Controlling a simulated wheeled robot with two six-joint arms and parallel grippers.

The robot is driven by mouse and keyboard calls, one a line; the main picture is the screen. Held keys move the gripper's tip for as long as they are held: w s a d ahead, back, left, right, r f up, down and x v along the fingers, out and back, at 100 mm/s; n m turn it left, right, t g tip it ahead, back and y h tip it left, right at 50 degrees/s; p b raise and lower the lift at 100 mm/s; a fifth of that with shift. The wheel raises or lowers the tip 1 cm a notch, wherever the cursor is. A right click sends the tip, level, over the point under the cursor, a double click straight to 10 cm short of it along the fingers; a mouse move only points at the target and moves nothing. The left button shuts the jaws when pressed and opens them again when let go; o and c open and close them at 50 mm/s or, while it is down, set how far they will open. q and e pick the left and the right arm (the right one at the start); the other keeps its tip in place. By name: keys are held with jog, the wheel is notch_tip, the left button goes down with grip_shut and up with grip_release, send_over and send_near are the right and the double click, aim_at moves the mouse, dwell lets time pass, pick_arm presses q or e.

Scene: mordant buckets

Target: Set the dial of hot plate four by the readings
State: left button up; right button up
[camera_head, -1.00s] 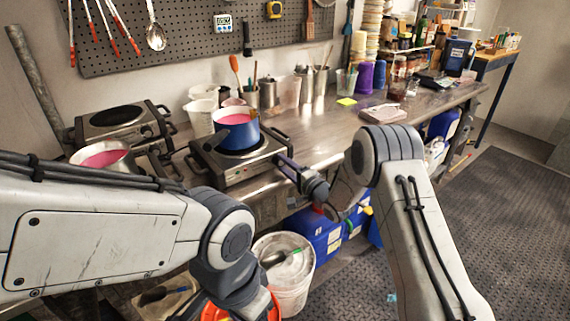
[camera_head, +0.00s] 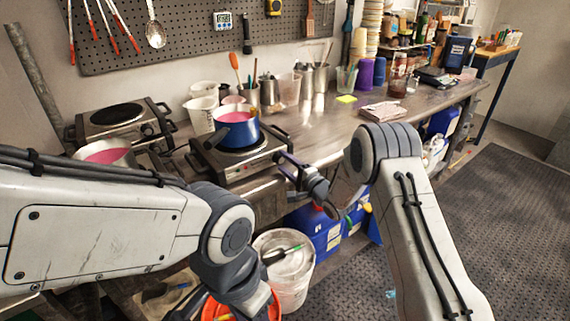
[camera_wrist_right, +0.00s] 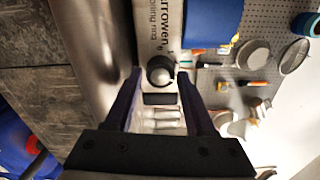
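A hot plate (camera_head: 252,168) with a blue pot (camera_head: 238,133) of pink liquid stands at the bench's front edge. Its front panel fills the upper middle of the right wrist view, with partly cut-off lettering and a round dark dial (camera_wrist_right: 160,70). My right gripper (camera_head: 286,165) is just in front of the panel's right end. In the right wrist view its two fingers (camera_wrist_right: 159,80) are apart, one on each side of the dial; contact cannot be told. My left arm crosses the lower left; its gripper is out of view. No plate number is legible.
Another hot plate (camera_head: 112,120) at the back left is bare. A metal pot (camera_head: 106,154) of pink liquid stands before it, partly behind my left arm. A small display (camera_head: 222,20) hangs on the pegboard. A white bucket (camera_head: 290,275) and blue containers (camera_head: 322,232) stand below the bench.

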jog(key=shift+o, duration=0.6)
jog(key=shift+s+d, duration=0.1)
jog(key=b+v, duration=0.1)
jog(key=v, duration=0.9)
jog(key=shift+s, duration=0.1)
